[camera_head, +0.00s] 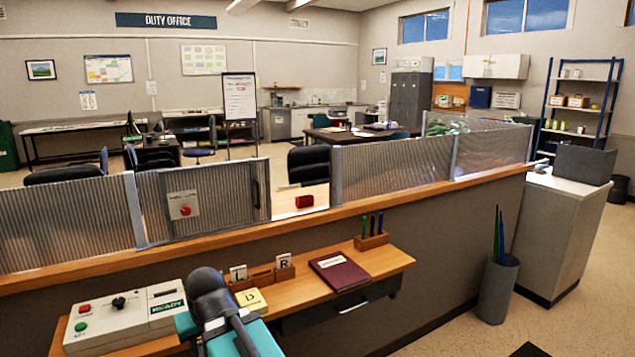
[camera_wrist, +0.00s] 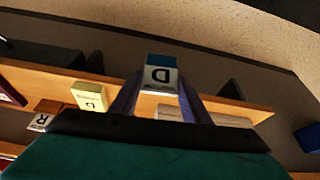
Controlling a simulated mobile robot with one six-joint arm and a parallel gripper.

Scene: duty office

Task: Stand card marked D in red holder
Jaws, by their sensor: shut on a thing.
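My gripper (camera_wrist: 160,98) is shut on a white card marked D with a blue band (camera_wrist: 160,76), in the middle of the wrist view, held over the desk. In the head view my dark wrist hides the fingers and this card. A small red holder (camera_head: 304,202) sits in the counter opening behind the wooden ledge, well away from my gripper; its slot is too small to make out.
A wooden rack (camera_head: 262,278) holds cards L (camera_head: 238,273) and R (camera_head: 284,262). A maroon book (camera_head: 339,271) and a pen block (camera_head: 371,241) lie right. A control box (camera_head: 125,318) stands left. Ribbed panels (camera_head: 390,168) flank the opening.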

